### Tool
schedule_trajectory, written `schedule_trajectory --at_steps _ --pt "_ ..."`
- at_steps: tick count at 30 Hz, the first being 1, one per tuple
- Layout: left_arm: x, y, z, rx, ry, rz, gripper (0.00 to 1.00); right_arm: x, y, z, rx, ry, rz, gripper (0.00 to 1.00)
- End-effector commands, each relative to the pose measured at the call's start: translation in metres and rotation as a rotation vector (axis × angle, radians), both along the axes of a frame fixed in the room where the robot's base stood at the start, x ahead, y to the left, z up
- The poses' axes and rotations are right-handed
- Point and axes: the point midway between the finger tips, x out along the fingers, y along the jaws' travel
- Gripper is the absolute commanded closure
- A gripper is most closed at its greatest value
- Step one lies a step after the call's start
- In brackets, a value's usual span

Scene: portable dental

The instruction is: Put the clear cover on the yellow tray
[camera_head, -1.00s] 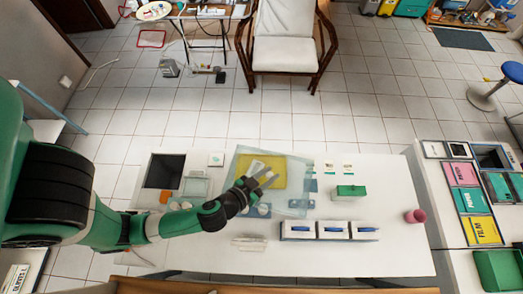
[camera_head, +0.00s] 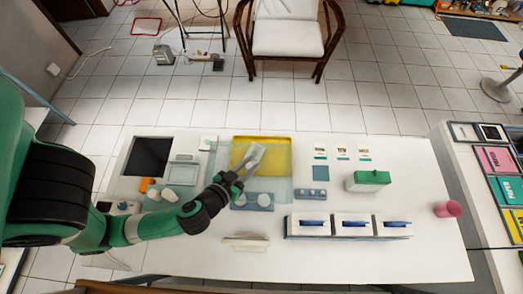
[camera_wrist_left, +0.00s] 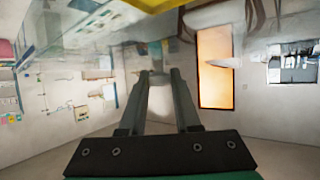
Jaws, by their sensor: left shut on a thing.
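The yellow tray (camera_head: 276,144) lies on the white table at the back middle in the head view. My left gripper (camera_head: 250,163) reaches over the table from the left and is shut on the clear cover (camera_head: 218,165). The cover is a see-through bluish sheet, hard to make out. It overlaps the tray's lower left part in the picture and extends left and below it. Whether it touches the tray cannot be told. The left wrist view shows the gripper fingers (camera_wrist_left: 157,82) close together, with blurry see-through material beyond them. My right gripper is not in view.
Several white boxes with blue handles (camera_head: 351,225) stand at the front right. A green-topped box (camera_head: 368,180) and a pink cup (camera_head: 447,209) stand further right. The table between them has bare patches.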

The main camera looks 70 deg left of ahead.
Motion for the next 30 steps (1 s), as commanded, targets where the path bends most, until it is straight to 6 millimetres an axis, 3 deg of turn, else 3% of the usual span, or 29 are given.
schedule_trajectory --at_steps 6,8,10,15,18,22,30 --pt "0.013 0.019 -0.022 -0.003 -0.010 0.013 1.00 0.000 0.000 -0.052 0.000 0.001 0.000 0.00" --pt "0.020 0.029 -0.014 -0.001 -0.003 0.012 1.00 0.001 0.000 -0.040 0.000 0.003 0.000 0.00" --pt "0.029 0.041 -0.019 -0.001 -0.005 0.014 1.00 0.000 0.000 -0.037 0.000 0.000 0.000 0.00" --pt "0.058 0.079 -0.042 -0.001 -0.007 0.012 1.00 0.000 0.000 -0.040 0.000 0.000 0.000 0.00" --pt "0.069 0.091 -0.070 -0.001 -0.002 0.007 1.00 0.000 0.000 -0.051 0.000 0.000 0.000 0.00" --pt "0.079 0.103 -0.088 0.000 -0.002 0.003 1.00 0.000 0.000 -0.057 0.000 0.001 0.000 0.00" --pt "0.086 0.111 -0.101 0.001 -0.002 0.001 1.00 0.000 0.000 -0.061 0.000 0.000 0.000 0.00"
